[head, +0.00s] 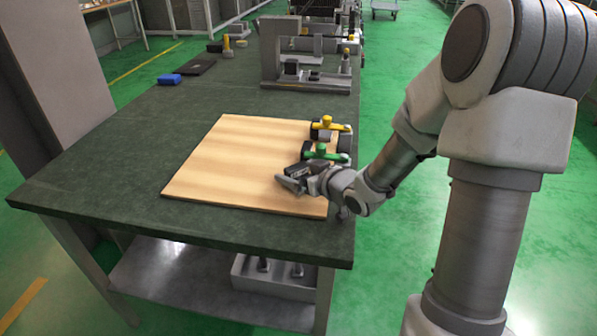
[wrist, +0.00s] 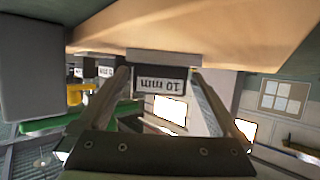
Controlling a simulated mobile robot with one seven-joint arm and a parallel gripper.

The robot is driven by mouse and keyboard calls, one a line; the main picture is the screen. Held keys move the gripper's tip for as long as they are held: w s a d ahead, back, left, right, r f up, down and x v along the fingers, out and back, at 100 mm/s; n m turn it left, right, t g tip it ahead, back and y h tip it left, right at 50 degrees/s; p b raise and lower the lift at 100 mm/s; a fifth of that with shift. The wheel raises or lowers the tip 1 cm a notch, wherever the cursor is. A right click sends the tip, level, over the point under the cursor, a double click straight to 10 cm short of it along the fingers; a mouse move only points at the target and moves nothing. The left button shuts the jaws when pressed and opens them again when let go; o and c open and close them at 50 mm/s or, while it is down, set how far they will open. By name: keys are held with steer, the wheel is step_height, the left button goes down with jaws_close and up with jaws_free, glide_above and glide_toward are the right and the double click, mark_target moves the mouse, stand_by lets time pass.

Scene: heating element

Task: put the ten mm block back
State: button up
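The ten mm block (wrist: 161,84) is dark with a white "10 mm" label, upside down in the wrist view. It is at the far end of my fingers, beside the wooden board (head: 235,150). My gripper (head: 290,183) is low over the right front part of the board in the head view. In the wrist view my gripper (wrist: 160,75) has one finger on each side of the block. The fingertips look very close to its sides, but I cannot tell whether they press on it. A light grey piece (wrist: 163,55) shows against the board side of the block.
A green clamp (head: 323,153) and a yellow clamp (head: 328,126) stand along the board's right edge, just beyond my gripper. A grey stand (head: 270,58) is farther back on the dark table (head: 120,160). The board's left part is clear.

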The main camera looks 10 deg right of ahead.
steer(key=shift+r, duration=0.1)
steer(key=shift+s+d+r+p, duration=0.1)
steer(key=shift+r+p, duration=0.15)
steer(key=shift+p, duration=0.05)
steer(key=p+v, duration=0.3)
steer(key=v, duration=0.6)
steer(key=shift+s+d+r, duration=0.1)
steer(key=shift+r, duration=0.05)
steer(key=shift+s+d+f+b, duration=0.1)
steer(key=shift+f+b, duration=0.25)
steer(key=shift+b, duration=0.5)
steer(key=b, duration=0.2)
steer(key=s+b, duration=0.1)
steer(key=b, duration=0.1)
steer(key=shift+d+r, duration=0.15)
steer(key=shift+r, duration=0.15)
steer(key=shift+s+d+r+b, duration=0.2)
steer(key=shift+s+b, duration=0.2)
steer(key=shift+b, duration=0.55)
steer(key=shift+r, duration=0.1)
